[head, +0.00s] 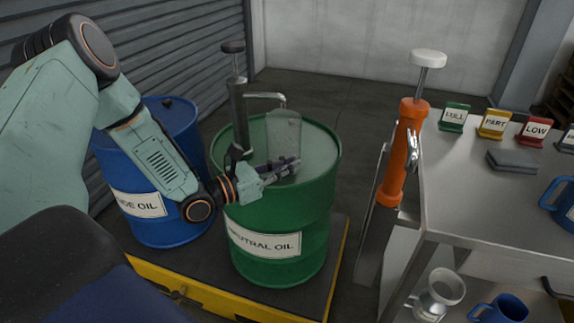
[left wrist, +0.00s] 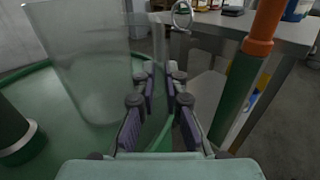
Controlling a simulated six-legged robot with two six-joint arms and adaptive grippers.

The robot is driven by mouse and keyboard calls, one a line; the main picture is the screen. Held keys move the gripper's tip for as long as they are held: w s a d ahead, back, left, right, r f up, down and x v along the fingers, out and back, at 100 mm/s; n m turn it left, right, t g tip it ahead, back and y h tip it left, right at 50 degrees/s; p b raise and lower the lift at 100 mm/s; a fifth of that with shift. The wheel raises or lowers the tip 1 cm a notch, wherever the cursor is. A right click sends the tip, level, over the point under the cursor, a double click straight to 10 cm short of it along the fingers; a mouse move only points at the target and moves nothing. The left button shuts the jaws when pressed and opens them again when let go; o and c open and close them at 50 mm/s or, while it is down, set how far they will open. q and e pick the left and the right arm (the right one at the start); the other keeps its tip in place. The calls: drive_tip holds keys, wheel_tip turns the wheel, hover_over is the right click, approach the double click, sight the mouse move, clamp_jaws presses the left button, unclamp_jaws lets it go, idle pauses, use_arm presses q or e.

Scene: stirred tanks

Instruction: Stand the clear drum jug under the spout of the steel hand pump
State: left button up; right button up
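The clear drum jug (head: 284,130) is upright over the lid of the green drum, with its top close below the outlet of the steel hand pump's spout (head: 264,96). The steel hand pump (head: 239,105) rises from the same drum. In the left wrist view the jug (left wrist: 85,65) fills the upper left, with its clear handle running between my fingers. My left gripper (head: 290,165) is nearly closed on that handle; it also shows in the left wrist view (left wrist: 161,75). Whether the jug's base touches the lid is hard to tell. My right gripper is not in view.
The green drum (head: 280,215) and a blue drum (head: 160,220) stand on a yellow-edged pallet (head: 180,292). An orange pump (head: 402,150) stands at the corner of a steel table (head: 450,200) holding colored signs (head: 493,124), a grey pad (head: 512,160) and a blue jug (head: 562,203).

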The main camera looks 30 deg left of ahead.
use_arm(q)
drive_tip(key=o, duration=0.5)
drive_tip(key=shift+s, duration=0.1)
idle(0.7)
